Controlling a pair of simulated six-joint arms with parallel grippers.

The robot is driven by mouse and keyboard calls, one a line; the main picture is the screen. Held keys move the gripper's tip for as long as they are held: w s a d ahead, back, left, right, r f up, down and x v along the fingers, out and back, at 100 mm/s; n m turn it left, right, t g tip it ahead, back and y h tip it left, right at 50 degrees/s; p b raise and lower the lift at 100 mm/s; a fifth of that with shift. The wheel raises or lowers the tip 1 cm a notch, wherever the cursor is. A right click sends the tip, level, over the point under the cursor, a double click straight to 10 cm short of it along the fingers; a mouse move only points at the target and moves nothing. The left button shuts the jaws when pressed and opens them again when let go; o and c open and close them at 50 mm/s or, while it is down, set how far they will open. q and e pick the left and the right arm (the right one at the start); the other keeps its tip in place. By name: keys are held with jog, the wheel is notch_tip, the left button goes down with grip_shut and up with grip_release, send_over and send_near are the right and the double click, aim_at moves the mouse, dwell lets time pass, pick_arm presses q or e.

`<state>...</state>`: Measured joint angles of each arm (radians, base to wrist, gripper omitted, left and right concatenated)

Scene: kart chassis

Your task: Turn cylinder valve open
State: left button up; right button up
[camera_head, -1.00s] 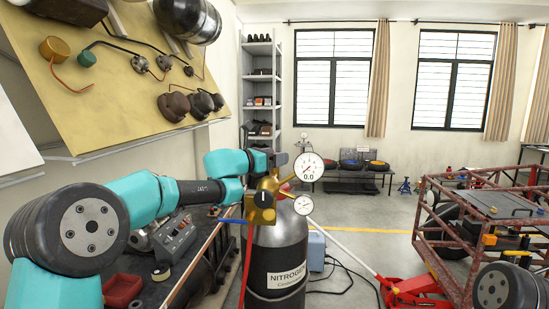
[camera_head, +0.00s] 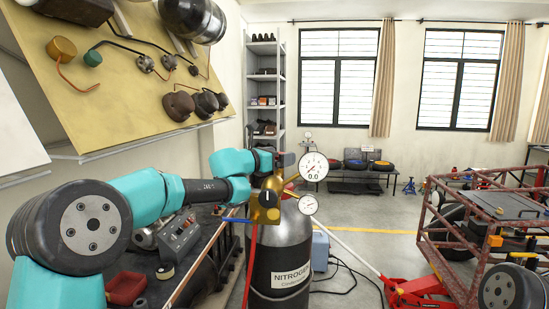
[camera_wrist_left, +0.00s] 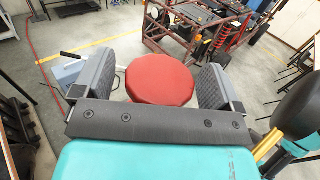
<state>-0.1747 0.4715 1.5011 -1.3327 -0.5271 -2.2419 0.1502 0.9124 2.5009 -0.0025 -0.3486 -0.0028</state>
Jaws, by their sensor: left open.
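The dark nitrogen cylinder (camera_head: 280,252) stands upright near the middle of the head view. A brass regulator (camera_head: 266,200) sits at its top with two round white gauges; the upper gauge (camera_head: 314,166) reads 0.0. In the left wrist view, a round red valve handwheel (camera_wrist_left: 160,78) lies between the two grey fingers of my left gripper (camera_wrist_left: 158,70). The fingers are spread on either side of it; contact is not clear. In the head view my left gripper (camera_head: 284,160) is at the cylinder's top, partly hidden by the regulator and gauge. My right gripper is not in view.
A workbench (camera_head: 208,257) with a control box (camera_head: 180,237) stands left of the cylinder. A red tubular chassis frame (camera_head: 470,240) is at the right. A red jack (camera_head: 415,290) and a blue box (camera_head: 320,250) are on the floor. A red hose (camera_head: 249,265) hangs by the cylinder.

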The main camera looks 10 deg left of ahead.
pick_arm(q)
jog(key=shift+s+a, duration=0.1)
jog(key=v, duration=1.7)
jog(key=shift+a, duration=0.1)
jog(key=w+a+m+g+h, duration=0.3)
jog(key=w+m+g+h, duration=0.1)
jog(key=w+g, duration=0.1)
jog(key=shift+a, duration=0.4)
jog(key=shift+d, duration=0.1)
jog(key=x, duration=1.7)
jog(key=shift+d, duration=0.2)
jog(key=shift+c, duration=0.3)
